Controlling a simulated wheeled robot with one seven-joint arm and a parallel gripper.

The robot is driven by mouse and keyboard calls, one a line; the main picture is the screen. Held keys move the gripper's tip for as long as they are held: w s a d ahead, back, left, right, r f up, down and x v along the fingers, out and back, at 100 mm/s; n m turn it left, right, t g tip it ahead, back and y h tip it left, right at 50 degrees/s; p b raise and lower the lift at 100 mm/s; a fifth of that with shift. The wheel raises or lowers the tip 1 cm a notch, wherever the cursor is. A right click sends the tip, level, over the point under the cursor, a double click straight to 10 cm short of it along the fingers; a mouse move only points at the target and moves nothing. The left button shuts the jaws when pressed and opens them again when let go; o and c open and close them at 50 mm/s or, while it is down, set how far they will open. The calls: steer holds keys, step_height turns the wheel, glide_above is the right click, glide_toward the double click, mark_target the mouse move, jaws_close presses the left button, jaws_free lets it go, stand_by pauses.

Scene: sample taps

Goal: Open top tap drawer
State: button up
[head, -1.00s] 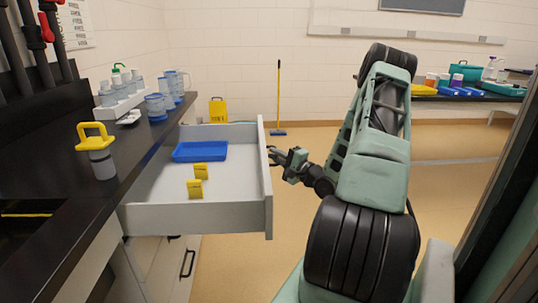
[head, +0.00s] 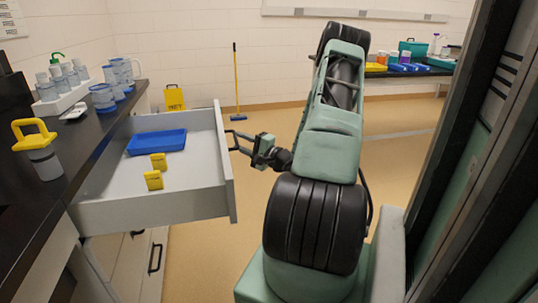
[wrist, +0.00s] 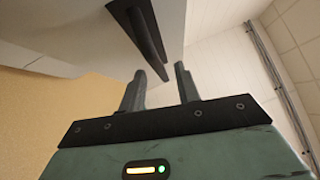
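The top drawer (head: 150,212) stands pulled well out from under the dark counter. It holds a blue tray (head: 157,142) and two yellow tags (head: 155,179). Its front panel faces right, toward my arm. My gripper (head: 233,140) is just to the right of the drawer front.
A yellow-topped container (head: 40,148) and a white rack (head: 65,103) of bottles stand on the counter (head: 85,160). A lower drawer handle (head: 155,258) is below. A yellow broom (head: 237,80) leans at the back wall. The floor right of the drawer is clear.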

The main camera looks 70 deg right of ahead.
steer(key=s+a+f, duration=0.2)
steer(key=s, duration=1.2)
steer(key=shift+s, duration=0.1)
